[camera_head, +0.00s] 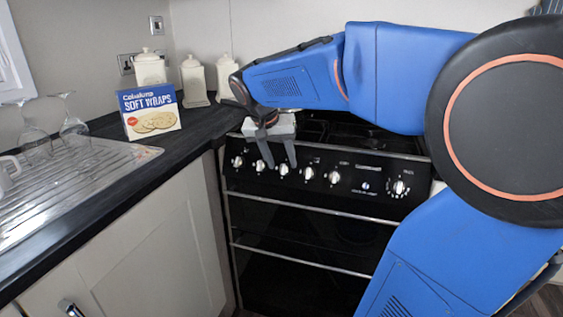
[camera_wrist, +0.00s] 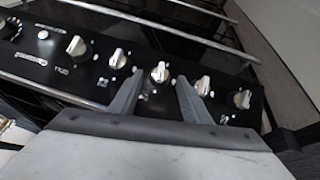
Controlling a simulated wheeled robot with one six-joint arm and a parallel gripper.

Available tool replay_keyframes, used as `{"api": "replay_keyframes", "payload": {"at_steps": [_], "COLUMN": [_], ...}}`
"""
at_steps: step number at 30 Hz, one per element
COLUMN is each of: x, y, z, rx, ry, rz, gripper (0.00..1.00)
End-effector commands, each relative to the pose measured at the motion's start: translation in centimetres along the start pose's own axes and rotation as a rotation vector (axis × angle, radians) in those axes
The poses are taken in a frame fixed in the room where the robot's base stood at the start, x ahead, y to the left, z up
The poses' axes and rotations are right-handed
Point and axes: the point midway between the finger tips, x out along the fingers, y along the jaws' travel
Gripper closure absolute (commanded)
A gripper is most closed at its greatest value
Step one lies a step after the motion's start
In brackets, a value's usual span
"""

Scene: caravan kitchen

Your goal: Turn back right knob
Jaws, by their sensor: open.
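The black stove front (camera_head: 345,180) carries a row of silver knobs; their labels are too small to read, so I cannot tell which is the back right knob. My gripper (camera_head: 281,166) is open and points down at the panel. Its two grey fingers stand either side of the third knob from the left (camera_head: 283,171). In the wrist view, this knob (camera_wrist: 160,73) shows between the fingertips of the gripper (camera_wrist: 160,77), with a gap on each side. Its grip bar stands roughly upright there. I cannot tell whether the fingers touch it.
Neighbouring knobs (camera_head: 260,166) (camera_head: 308,173) sit close on both sides of the fingers. Oven door handles (camera_head: 300,208) run below the panel.

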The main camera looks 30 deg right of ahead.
Motion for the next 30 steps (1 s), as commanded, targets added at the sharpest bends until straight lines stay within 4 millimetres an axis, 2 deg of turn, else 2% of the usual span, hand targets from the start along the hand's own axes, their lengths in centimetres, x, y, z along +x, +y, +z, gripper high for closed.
{"api": "replay_keyframes", "payload": {"at_steps": [4,12,17,18,30], "x": [0.7,0.77,0.75,0.75,0.73], "y": [0.04,0.03,0.02,0.02,-0.01], "z": [0.03,0.02,0.02,0.02,0.02], "rx": [0.0,0.0,0.0,0.0,-0.004], "ry": [-0.001,-0.001,-0.001,-0.001,-0.001], "rz": [0.001,0.001,0.001,0.001,0.004], "gripper": [0.57,0.57,0.95,0.97,0.97]}}
